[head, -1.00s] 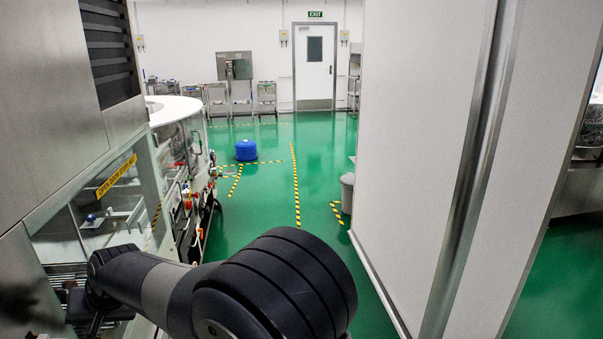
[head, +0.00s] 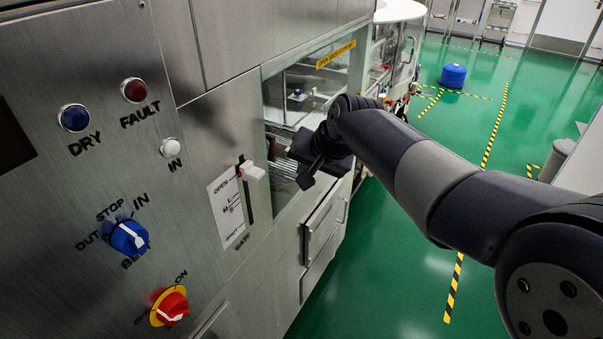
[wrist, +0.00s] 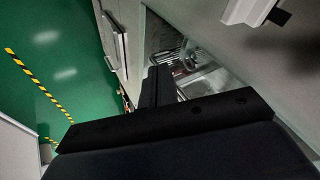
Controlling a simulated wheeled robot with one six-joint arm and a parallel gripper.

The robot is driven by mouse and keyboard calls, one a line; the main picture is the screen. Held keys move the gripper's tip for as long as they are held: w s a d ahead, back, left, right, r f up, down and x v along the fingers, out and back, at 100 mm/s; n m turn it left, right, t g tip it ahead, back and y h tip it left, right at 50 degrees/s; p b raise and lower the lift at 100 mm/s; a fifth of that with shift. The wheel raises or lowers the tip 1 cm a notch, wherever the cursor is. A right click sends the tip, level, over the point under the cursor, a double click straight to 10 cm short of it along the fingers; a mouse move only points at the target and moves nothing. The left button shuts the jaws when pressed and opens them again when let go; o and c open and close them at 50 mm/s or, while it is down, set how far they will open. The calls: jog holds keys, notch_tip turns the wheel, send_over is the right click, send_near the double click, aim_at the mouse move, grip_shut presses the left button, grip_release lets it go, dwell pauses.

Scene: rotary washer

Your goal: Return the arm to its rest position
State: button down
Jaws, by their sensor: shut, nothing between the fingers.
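My gripper (head: 312,172) is at the end of my dark arm, which reaches in from the right of the head view. It hangs in front of the washer's glass window (head: 312,82), to the right of the gate lever. Its fingers are shut and empty. In the wrist view the shut fingers (wrist: 158,84) point towards the washer front, with a wire rack (wrist: 172,57) behind them. I cannot tell how far the gripper is from the panel.
The steel washer panel (head: 205,45) fills the left, with a white gate lever (head: 252,171), a blue knob (head: 129,237) and a red knob (head: 171,306). A blue drum (head: 453,76) stands on the open green floor (head: 400,285).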

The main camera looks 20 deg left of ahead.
jog(key=v, duration=0.4)
jog(key=shift+s+a+r, duration=0.1)
jog(key=shift+s, duration=0.15)
jog(key=p, duration=0.1)
send_near(289, 171)
notch_tip(289, 171, down, 3)
jog(key=s+a, duration=0.2)
jog(key=shift+a, duration=0.3)
